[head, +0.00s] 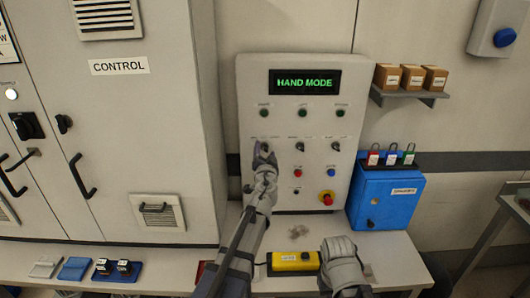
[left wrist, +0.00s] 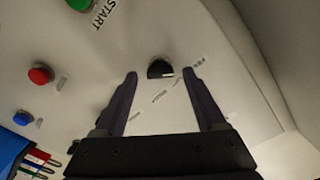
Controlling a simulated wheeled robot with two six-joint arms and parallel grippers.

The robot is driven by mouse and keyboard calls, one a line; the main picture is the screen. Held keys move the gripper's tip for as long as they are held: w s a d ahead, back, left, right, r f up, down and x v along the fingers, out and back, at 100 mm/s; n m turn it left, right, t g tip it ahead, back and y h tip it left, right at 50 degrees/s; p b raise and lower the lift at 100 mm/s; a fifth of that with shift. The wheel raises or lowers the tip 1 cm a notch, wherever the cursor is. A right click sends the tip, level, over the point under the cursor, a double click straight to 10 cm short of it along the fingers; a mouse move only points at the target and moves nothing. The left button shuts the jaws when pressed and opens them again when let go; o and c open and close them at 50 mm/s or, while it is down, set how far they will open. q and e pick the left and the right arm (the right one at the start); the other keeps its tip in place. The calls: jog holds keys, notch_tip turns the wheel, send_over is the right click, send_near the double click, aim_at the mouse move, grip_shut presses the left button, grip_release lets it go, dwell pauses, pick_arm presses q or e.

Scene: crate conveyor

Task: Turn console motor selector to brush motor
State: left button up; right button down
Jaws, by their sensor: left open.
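The console (head: 320,190) is a pale upright panel with a lit screen reading HAND MODE (head: 307,82). A row of selectors crosses its middle; the middle selector (head: 300,147) and right selector (head: 336,146) show, the left one is mostly hidden by my left gripper (head: 264,152). In the left wrist view a black selector knob (left wrist: 160,69) with a light mark lies between the tips of my open left gripper (left wrist: 160,75). Small labels surround the knob, too blurred to read. Contact with the knob cannot be told. My right arm shows low, its fingers not visible.
Below the selectors are a red button (head: 298,173), a blue button (head: 331,173) and a red emergency stop (head: 327,197). A blue box (head: 387,196) with padlocks stands right of the console. A yellow pendant (head: 295,261) lies on the table. A control cabinet (head: 130,120) stands left.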

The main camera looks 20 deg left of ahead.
pick_arm(q)
jog(key=shift+w, duration=0.1)
grip_shut()
dwell(0.6)
